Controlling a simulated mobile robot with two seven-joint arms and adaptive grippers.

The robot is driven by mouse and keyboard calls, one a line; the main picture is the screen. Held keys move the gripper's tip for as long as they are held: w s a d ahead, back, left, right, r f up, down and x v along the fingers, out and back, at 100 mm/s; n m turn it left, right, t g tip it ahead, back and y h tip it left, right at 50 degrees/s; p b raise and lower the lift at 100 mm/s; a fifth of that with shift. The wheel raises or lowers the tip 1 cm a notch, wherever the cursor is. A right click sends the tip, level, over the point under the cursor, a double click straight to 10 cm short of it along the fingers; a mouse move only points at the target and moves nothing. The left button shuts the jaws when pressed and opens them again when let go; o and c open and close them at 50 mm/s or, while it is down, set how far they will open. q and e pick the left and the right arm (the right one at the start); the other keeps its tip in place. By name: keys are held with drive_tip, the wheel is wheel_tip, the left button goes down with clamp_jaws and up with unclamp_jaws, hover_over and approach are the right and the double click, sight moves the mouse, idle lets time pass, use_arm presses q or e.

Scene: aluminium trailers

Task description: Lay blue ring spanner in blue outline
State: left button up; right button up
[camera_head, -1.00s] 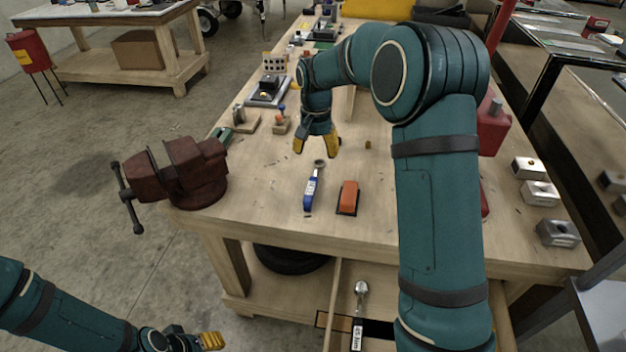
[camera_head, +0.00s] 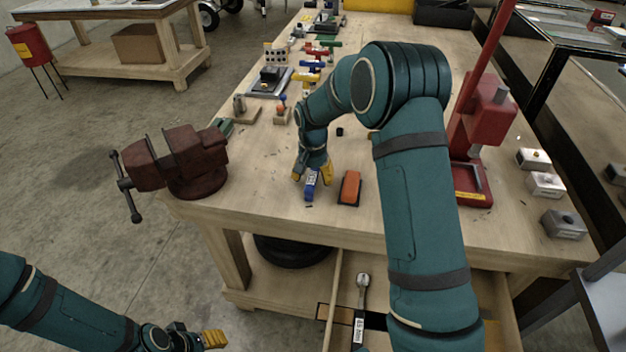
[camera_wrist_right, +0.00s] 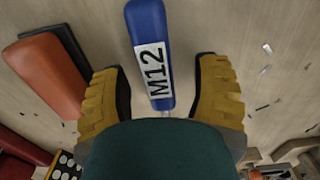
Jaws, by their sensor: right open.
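The blue ring spanner (camera_head: 309,188) lies on the workbench. In the right wrist view its blue handle (camera_wrist_right: 153,52) carries a white M12 label. My right gripper (camera_head: 312,175) is open, its yellow fingers on either side of the handle and apart from it. I cannot make out a blue outline.
An orange block on a dark base (camera_head: 349,187) lies just right of the spanner. A red vise (camera_head: 175,165) stands at the left bench edge. A red press (camera_head: 472,150) stands right. Below, an open drawer holds a wrench (camera_head: 362,300).

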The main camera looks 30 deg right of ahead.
drive_tip(key=shift+f, duration=0.6)
drive_tip(key=shift+r, duration=0.1)
clamp_jaws()
drive_tip(key=shift+r, duration=0.1)
